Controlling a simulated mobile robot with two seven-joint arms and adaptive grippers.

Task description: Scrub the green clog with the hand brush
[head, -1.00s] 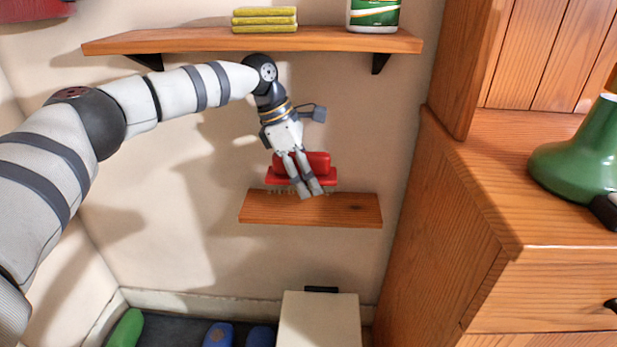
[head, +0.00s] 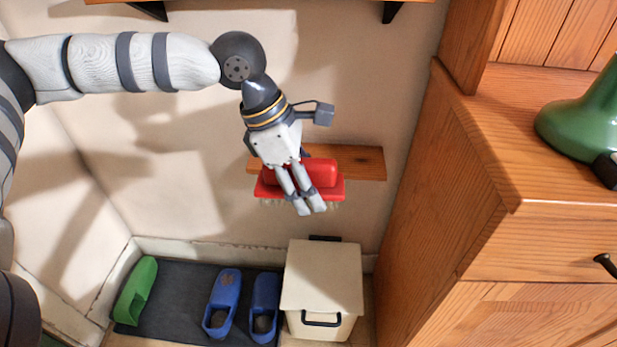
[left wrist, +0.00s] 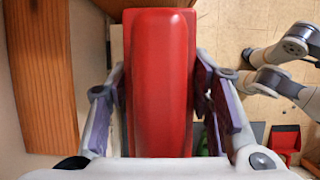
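The hand brush (head: 318,174) is red with pale bristles facing down. My left gripper (head: 309,207) is shut on it and holds it in front of the small wooden shelf. In the left wrist view, the brush's red handle (left wrist: 160,80) lies between the two fingers. The green clog (head: 136,290) is on the dark floor mat at the lower left, well below and left of the brush. Its dirt cannot be made out from here.
A pair of blue clogs (head: 221,303) stands on the dark mat (head: 180,290). A cream bin (head: 322,275) stands right of them. A wooden cabinet (head: 430,200) fills the right side. The small shelf (head: 362,162) is behind the brush. A red dustpan-like object (left wrist: 285,138) shows in the left wrist view.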

